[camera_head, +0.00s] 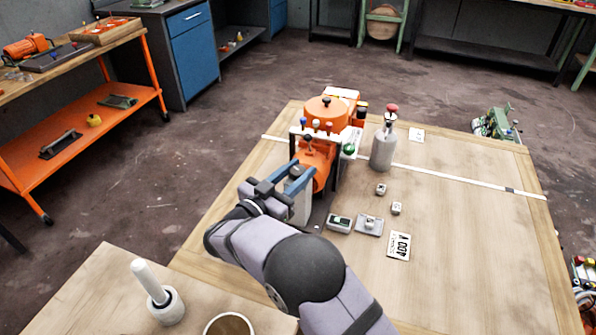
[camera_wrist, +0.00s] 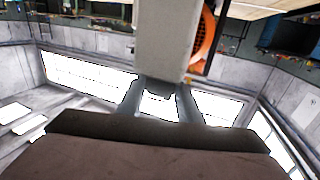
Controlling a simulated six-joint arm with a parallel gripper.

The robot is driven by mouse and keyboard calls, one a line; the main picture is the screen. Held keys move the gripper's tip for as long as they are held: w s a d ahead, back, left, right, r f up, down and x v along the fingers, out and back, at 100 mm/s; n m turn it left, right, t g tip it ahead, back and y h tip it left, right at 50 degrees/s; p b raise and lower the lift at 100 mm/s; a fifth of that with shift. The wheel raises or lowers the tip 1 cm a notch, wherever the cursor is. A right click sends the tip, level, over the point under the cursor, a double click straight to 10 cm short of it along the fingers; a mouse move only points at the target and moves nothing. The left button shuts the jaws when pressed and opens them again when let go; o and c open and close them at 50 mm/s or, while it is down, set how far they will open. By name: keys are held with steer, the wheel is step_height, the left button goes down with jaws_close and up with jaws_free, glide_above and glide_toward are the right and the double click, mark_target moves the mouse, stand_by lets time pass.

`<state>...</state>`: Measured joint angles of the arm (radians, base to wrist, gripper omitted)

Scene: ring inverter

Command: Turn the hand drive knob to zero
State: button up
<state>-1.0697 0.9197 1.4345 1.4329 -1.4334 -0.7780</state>
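An orange machine (camera_head: 317,160) stands on the wooden table in the head view. A small dark knob (camera_head: 326,100) sits on its round orange top, and several coloured knobs line its front edge. Which one is the hand drive knob cannot be told. My gripper (camera_head: 300,178) is at the machine's near left side, its two blue-grey fingers apart and pointing toward it. In the wrist view a pale grey block (camera_wrist: 160,40) fills the top centre, in front of the fingers. A small dark part (camera_wrist: 160,88) shows between the fingers, with no clear grip on it.
A grey bottle-shaped thing (camera_head: 384,145) with a red top stands right of the machine. Small dial boxes (camera_head: 340,223) and a "400 V" card (camera_head: 399,246) lie nearer. The table's right side is mostly clear. A white-handled tool (camera_head: 158,293) stands front left.

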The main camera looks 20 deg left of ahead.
steer(key=shift+r+n+y, duration=0.1)
steer(key=shift+n+y, duration=0.3)
steer(key=shift+y, duration=0.2)
steer(key=n+y+p, duration=0.1)
steer(key=y, duration=0.1)
steer(key=shift+d+n+t+y, duration=0.1)
steer(key=shift+n+t+y, duration=0.2)
steer(key=shift+t, duration=0.1)
steer(key=n+y, duration=0.2)
steer(key=y, duration=0.2)
steer(key=shift+n, duration=0.3)
steer(key=shift+n+y+b, duration=0.5)
steer(key=shift+y, duration=0.3)
steer(key=shift+g+y, duration=0.3)
steer(key=o, duration=1)
steer(key=shift+o, duration=0.2)
